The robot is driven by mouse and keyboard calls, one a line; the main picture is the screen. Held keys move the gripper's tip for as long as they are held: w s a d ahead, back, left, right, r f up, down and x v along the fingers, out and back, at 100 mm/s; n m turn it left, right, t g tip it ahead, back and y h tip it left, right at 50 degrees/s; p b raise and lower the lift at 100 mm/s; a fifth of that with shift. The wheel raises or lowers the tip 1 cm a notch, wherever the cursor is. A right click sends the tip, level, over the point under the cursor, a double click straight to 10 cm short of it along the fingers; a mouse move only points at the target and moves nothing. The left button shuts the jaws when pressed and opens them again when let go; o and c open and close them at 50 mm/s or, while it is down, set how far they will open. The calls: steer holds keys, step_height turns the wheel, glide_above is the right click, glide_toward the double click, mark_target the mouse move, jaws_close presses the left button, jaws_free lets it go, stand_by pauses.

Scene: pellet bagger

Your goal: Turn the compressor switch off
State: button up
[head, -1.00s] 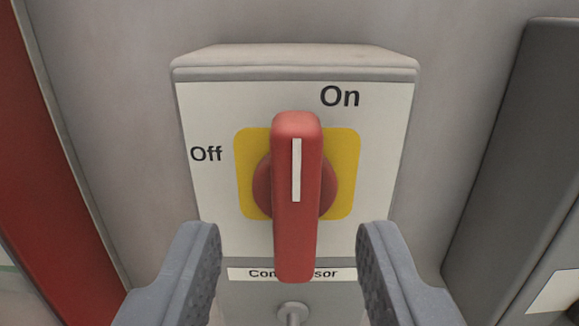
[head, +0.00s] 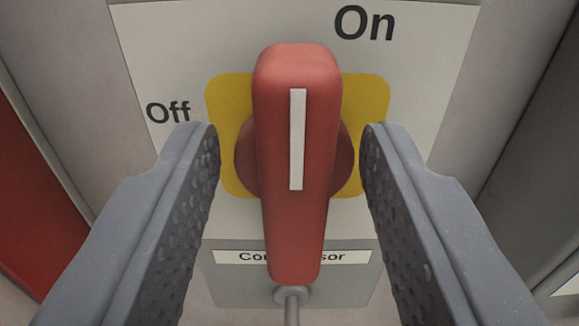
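The compressor switch is a red rotary handle (head: 296,220) on a yellow square plate (head: 228,100). The handle stands upright, with its white line pointing up, near the "On" label (head: 364,23). The "Off" label (head: 168,112) is to the left of the plate. My gripper (head: 290,145) is open, with one finger on each side of the handle. Gaps show between the handle and both fingers. The "Compressor" label (head: 345,257) below is partly hidden by the handle.
The switch box (head: 440,60) sits on a grey panel. A red upright part (head: 35,200) is at the left and a dark grey box (head: 535,150) at the right. A grey cable fitting (head: 291,296) is below the switch box.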

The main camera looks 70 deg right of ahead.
steer(key=c, duration=0.6)
